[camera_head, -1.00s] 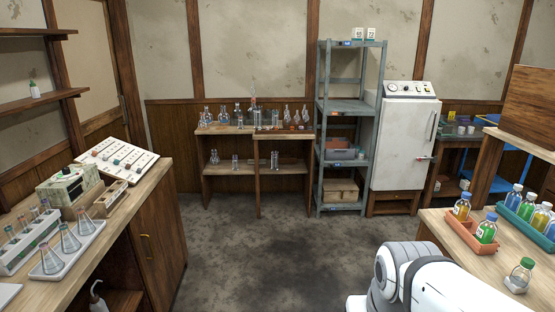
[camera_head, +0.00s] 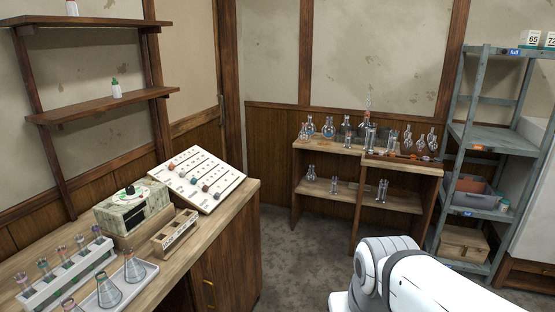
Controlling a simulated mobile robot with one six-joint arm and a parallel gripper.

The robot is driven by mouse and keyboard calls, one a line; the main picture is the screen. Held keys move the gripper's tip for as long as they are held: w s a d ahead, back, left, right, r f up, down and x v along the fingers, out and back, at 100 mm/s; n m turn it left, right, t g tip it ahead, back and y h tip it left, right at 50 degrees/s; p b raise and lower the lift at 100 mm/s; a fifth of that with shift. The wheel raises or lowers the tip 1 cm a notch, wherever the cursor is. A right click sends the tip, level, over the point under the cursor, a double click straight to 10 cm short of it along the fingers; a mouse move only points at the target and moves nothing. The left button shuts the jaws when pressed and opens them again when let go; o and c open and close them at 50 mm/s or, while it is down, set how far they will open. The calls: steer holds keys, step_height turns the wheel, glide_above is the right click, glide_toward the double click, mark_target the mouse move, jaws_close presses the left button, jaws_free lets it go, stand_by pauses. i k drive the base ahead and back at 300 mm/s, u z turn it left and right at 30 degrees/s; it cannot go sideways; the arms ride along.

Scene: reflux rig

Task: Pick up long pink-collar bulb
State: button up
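I cannot make out for certain a long pink-collar bulb; small parts are too fine to tell apart at this distance. A sloped white board (camera_head: 222,160) on the left bench carries several slim pieces with small coloured ends, some reddish. A white tube rack (camera_head: 70,276) at the front left holds several tubes with coloured parts. Several glass flasks (camera_head: 328,128) stand on the wooden table at the back. My white arm shows at the lower right, but my gripper is out of view.
The left bench (camera_head: 178,268) also bears a greenish box with a dial (camera_head: 133,207), a small wooden rack (camera_head: 175,233) and a tray of conical flasks (camera_head: 138,290). Shelves (camera_head: 105,104) hang above it. A grey metal shelf unit (camera_head: 502,135) stands at right. Dark floor (camera_head: 305,262) is open between.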

mark_target(369, 103)
steer(key=z, duration=0.05)
steer(key=i, duration=1.65)
steer(key=z, duration=0.5)
steer(key=i, duration=0.8)
steer(key=z, duration=0.2)
